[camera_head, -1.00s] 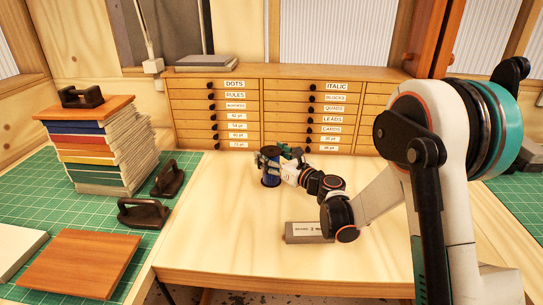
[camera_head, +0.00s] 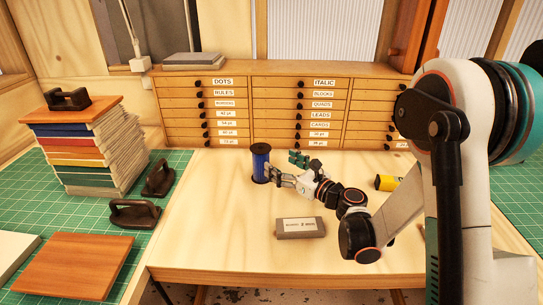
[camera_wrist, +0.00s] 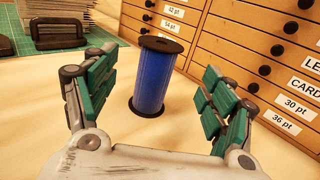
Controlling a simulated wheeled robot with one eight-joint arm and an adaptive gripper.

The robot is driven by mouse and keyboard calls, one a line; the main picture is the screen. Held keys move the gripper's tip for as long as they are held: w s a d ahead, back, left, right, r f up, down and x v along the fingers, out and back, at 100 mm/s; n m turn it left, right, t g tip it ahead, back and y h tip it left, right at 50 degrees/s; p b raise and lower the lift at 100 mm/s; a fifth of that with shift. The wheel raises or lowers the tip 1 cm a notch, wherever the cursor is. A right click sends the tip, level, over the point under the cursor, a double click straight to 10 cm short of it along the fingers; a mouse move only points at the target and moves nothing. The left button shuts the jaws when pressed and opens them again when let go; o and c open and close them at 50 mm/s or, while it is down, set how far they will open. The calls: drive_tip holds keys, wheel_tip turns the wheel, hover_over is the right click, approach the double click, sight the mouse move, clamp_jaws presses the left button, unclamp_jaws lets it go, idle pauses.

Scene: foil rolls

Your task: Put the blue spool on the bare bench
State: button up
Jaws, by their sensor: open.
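The blue spool (camera_head: 261,163) has dark end flanges and stands upright on the bare wooden bench (camera_head: 215,230), in front of the drawer cabinet. In the wrist view the blue spool (camera_wrist: 159,78) stands just beyond and between my spread green finger pads, with a gap on each side. My gripper (camera_head: 285,172) is open and empty, to the right of the spool in the head view. It also shows in the wrist view (camera_wrist: 158,100).
A grey labelled block (camera_head: 300,228) lies on the bench in front of my arm. A yellow roll (camera_head: 386,183) lies to the right. A drawer cabinet (camera_head: 230,115) closes off the back. Stacked books (camera_head: 80,155) and black-handled weights (camera_head: 137,213) are on the left green mat.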

drive_tip(key=s+d+r+n+g+h, duration=0.2)
drive_tip(key=s+r+n, duration=0.1)
drive_tip(key=s+n, duration=0.4)
drive_tip(key=s+d+r+n+g+h, duration=0.2)
drive_tip(key=s+r+n+h, duration=0.1)
drive_tip(key=s+n, duration=0.4)
drive_tip(key=s+d+n+g+h, duration=0.1)
drive_tip(key=s+d+n+h, duration=0.2)
drive_tip(key=s+d+n, duration=0.3)
drive_tip(key=s+d+n+g+h, duration=0.1)
drive_tip(key=s+d+n+h, duration=0.3)
drive_tip(key=s, duration=1)
drive_tip(key=d+n, duration=0.2)
drive_tip(key=n, duration=0.1)
drive_tip(key=shift+d+f, duration=0.3)
drive_tip(key=shift+f, duration=0.1)
